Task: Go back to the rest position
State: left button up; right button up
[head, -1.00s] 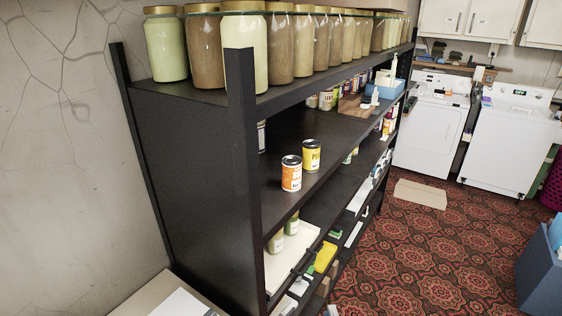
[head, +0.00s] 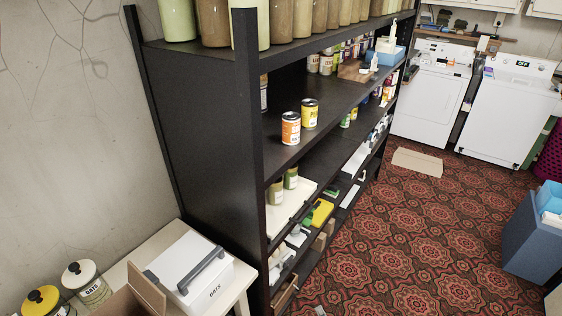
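Neither of my grippers shows in the head view, and no arm of mine can be made out. A tall dark shelf unit (head: 205,120) fills the middle of the view. An orange can (head: 290,129) and a yellow can (head: 309,114) stand upright on its middle shelf. Several tall jars (head: 214,22) stand in a row on the top shelf, cut off by the upper edge of the picture.
White washers (head: 510,110) stand at the back. A blue bin (head: 530,245) is at right. The patterned carpet (head: 400,230) between is mostly clear.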

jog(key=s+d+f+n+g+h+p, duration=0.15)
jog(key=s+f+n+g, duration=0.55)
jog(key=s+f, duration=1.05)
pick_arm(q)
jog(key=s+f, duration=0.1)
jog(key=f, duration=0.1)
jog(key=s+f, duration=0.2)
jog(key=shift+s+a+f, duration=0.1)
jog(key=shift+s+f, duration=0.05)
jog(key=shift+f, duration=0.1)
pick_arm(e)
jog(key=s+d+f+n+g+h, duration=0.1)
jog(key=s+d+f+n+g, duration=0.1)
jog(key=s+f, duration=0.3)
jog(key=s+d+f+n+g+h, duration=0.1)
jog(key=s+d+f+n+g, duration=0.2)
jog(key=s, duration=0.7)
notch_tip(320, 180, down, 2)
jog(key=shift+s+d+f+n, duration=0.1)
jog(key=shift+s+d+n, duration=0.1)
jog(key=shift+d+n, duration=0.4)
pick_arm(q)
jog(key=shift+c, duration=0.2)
